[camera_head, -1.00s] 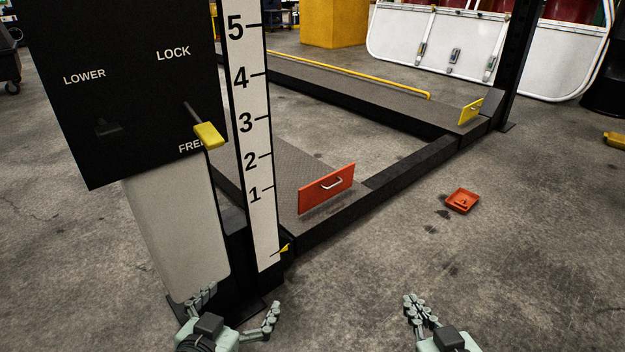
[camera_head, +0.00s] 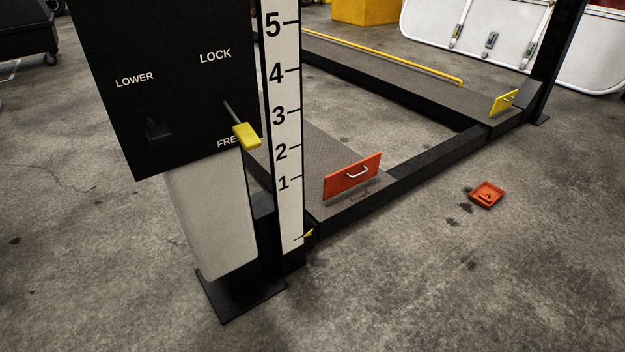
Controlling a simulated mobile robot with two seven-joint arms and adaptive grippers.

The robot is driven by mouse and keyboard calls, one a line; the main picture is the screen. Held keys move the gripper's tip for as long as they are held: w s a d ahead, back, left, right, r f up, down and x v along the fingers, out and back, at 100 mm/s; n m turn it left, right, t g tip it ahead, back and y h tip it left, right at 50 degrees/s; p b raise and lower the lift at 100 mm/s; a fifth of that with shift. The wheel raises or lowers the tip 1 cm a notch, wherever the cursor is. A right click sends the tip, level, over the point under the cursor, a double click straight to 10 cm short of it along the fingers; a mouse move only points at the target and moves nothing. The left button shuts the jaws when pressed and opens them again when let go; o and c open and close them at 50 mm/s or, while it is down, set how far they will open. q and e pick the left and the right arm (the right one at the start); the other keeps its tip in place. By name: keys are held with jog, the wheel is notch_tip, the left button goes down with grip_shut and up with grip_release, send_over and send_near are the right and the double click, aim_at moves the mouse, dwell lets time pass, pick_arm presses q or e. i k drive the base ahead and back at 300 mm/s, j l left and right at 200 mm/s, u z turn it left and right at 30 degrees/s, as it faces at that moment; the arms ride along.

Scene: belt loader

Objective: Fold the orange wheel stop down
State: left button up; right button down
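The orange wheel stop (camera_head: 350,178) is a flat plate with a pale handle (camera_head: 357,173) on its face. It stands upright at the near end of the near runway (camera_head: 318,148), just right of the numbered post. A similar yellow wheel stop (camera_head: 502,103) stands upright at the end of the far runway. Neither of my grippers shows in the head view.
A black control box (camera_head: 160,90) with a yellow-tipped lever (camera_head: 245,135) and a numbered white scale (camera_head: 284,130) stand at left. A black crossbeam (camera_head: 430,160) joins the runways. An orange tray (camera_head: 486,195) lies on the floor. The front right floor is clear.

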aim_at(335, 182)
jog(key=i+l+u, duration=0.2)
jog(key=l+u, duration=0.2)
jog(key=i+l+u, duration=0.2)
jog(key=l+u, duration=0.25)
jog(key=i+l+u, duration=0.1)
jog(key=l, duration=0.4)
jog(key=i+l, duration=0.15)
jog(key=l, duration=0.4)
jog(key=i+l+u, duration=0.15)
jog(key=l, duration=0.35)
jog(key=l+u, duration=0.1)
jog(key=l, duration=0.45)
